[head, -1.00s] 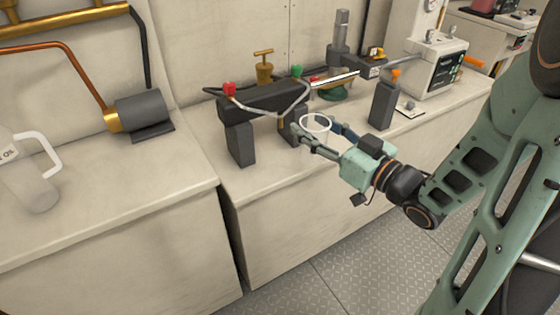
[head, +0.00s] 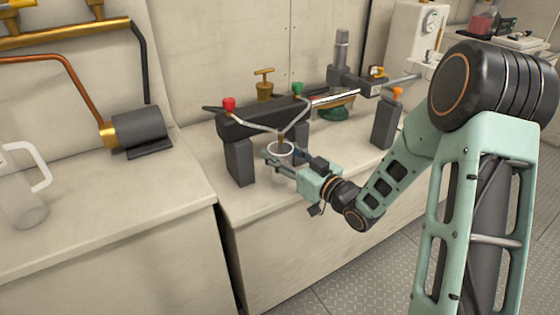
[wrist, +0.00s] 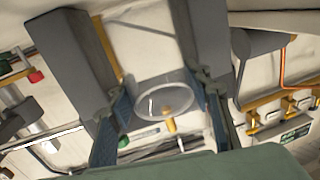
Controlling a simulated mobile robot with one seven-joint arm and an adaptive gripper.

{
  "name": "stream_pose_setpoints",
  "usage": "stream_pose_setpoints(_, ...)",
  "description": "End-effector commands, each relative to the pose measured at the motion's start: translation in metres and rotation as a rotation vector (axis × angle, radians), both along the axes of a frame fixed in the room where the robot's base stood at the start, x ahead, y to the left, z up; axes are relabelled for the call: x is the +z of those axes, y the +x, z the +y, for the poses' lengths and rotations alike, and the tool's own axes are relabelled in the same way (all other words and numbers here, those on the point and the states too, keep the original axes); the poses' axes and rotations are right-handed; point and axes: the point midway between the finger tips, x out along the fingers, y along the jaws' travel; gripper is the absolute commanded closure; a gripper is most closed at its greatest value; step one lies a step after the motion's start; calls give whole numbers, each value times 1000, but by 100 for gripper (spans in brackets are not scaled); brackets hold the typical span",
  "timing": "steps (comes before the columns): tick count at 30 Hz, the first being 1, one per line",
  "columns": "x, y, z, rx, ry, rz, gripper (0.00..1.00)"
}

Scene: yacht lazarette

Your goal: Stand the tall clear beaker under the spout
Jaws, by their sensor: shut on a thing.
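The clear beaker (head: 281,149) shows mostly as a pale round rim in the head view, upright as far as I can tell. My gripper (head: 280,160) is shut on it, with a finger on each side. In the wrist view the beaker (wrist: 163,92) is between the two fingers of my gripper (wrist: 165,125). The spout (head: 282,138) is a small brownish tip where two grey tubes meet, in front of the dark bar. The beaker's rim is just below it in the picture. The beaker's lower part is hidden, so I cannot tell whether it touches the counter.
The dark bar (head: 262,117) stands on two dark posts; the left post (head: 240,162) is close to my gripper. Red (head: 229,103) and green (head: 297,88) knobs top the bar. A clear jug (head: 22,204) with a white handle stands on the left counter. The front counter edge is clear.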

Motion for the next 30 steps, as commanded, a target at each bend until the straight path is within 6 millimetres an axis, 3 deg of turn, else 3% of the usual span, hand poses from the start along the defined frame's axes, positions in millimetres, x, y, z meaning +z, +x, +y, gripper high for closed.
stream_pose_setpoints(1,-13,0,-1,-1,2,6,81)
stream_pose_setpoints(3,-21,0,-1,-1,0,3,81)
stream_pose_setpoints(15,-26,0,-1,-2,-1,1,81)
stream_pose_setpoints(16,-25,0,-1,-2,0,1,53)
stream_pose_setpoints(20,-24,-1,-1,-2,-1,2,38)
stream_pose_setpoints(30,-22,-1,-1,-2,-1,2,37)
